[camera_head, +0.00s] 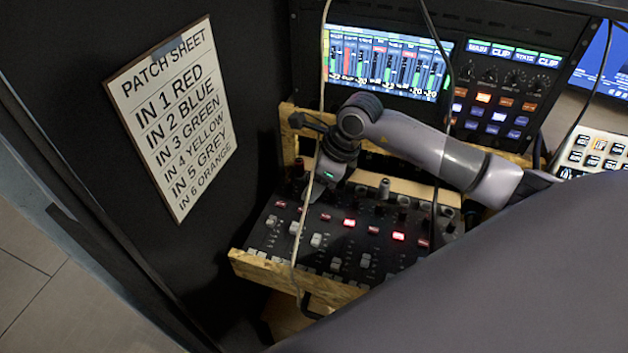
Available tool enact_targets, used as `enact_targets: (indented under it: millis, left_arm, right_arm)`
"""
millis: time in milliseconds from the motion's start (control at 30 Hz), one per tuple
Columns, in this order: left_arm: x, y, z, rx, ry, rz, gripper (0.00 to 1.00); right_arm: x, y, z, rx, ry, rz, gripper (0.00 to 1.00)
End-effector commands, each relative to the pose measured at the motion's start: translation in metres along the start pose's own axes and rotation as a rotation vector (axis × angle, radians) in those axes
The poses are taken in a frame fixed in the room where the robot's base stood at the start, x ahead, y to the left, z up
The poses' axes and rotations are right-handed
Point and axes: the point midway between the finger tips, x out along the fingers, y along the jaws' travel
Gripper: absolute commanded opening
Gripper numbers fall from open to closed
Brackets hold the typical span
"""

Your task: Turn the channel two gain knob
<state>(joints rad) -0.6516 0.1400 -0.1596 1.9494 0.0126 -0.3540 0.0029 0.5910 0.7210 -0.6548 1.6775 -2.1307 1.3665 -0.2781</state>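The mixer (335,235) is a black panel in a wooden frame, with red buttons, pale fader caps and a row of knobs along its back edge. My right gripper (316,194) points down at the left part of that knob row, about where the second channel's knob would be. The gripper body hides the knob there, and I cannot tell whether it touches it. Its fingertips are too small and dark to show whether they are open or shut. A dark knob (298,169) shows just left of the gripper. A grey knob (385,188) stands to its right. My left gripper is out of view.
A screen with level meters (390,62) and a button panel (495,95) stand behind the mixer. A pale cable (297,240) hangs in front of the mixer beside the gripper. A patch sheet (172,115) is on the dark left wall. A white keypad (590,150) is at right.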

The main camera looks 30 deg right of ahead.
Motion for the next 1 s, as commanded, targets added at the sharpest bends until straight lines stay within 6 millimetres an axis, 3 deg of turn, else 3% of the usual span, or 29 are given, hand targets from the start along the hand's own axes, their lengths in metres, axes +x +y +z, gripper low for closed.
enact_targets:
  millis: [267,300,400,767,1000]
  left_arm:
    - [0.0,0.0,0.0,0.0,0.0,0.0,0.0]
    - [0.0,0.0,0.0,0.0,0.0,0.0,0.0]
    - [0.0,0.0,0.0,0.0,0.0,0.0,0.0]
    - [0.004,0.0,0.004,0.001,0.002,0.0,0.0]
    - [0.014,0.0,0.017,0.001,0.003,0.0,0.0]
  right_arm:
    - [0.002,0.0,0.0,0.0,0.0,0.0,0.4]
    - [0.002,0.0,0.0,0.0,0.0,0.0,0.27]
    - [0.002,0.0,0.0,0.0,0.0,0.0,0.0]
    - [0.002,-0.001,0.0,-0.03,-0.001,0.011,0.0]
    - [0.004,-0.003,0.0,-0.15,-0.001,0.059,0.0]
